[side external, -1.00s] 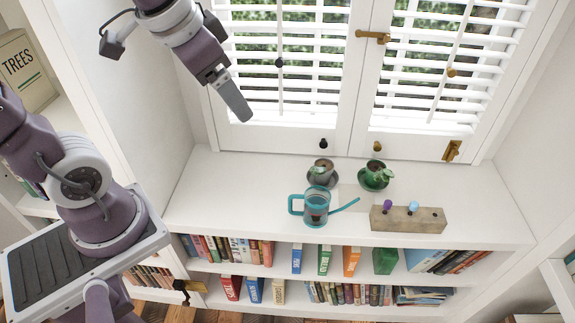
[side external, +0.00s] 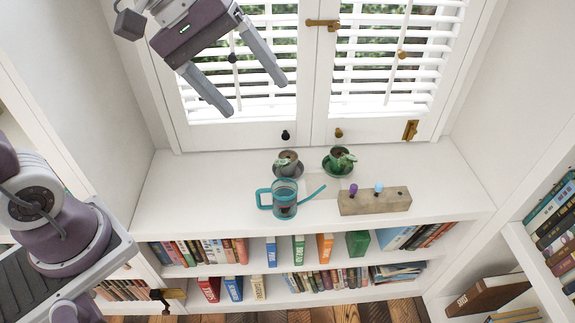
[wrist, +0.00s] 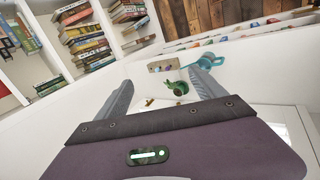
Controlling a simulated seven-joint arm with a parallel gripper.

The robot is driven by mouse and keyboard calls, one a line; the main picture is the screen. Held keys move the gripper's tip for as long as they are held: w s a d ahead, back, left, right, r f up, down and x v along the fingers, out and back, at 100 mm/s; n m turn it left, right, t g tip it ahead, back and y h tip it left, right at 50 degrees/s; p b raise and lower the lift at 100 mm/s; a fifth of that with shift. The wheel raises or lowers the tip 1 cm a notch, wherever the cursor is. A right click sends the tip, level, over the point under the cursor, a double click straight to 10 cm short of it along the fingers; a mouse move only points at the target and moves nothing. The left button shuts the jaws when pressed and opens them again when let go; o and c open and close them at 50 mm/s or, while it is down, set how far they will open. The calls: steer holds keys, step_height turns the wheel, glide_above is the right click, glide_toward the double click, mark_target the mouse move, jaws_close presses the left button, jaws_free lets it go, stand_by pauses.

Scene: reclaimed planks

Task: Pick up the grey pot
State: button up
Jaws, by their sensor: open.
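The grey pot (side external: 287,158) stands upright on a dark grey saucer on the white window sill, holding something brown. In the wrist view I cannot make it out; the right finger may hide it. My gripper (side external: 253,96) is open and empty, high above the sill in front of the window blinds, apart from the pot. In the wrist view my gripper (wrist: 161,77) has its fingers wide apart, with the green pot showing between them.
A green pot (side external: 340,156) on a green saucer stands right of the grey pot. A teal watering can (side external: 285,205) stands in front, its spout pointing right. A block (side external: 375,202) with purple and blue knobs lies farther right. The sill's left part is clear.

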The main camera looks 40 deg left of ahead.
steer(key=w+f+n+h, duration=0.1)
steer(key=w+f+n, duration=0.25)
steer(key=w, duration=0.45)
steer(key=n+y, duration=0.3)
steer(key=n, duration=1.5)
glide_above(288, 161)
steer(key=s+a, duration=0.2)
steer(key=a, duration=0.1)
step_height(288, 161, down, 31)
steer(key=shift+t, duration=0.4)
steer(key=x, duration=0.7)
steer(key=shift+w+d, duration=0.1)
steer(key=shift+d, duration=0.05)
steer(key=shift+r, duration=0.1)
jaws_close()
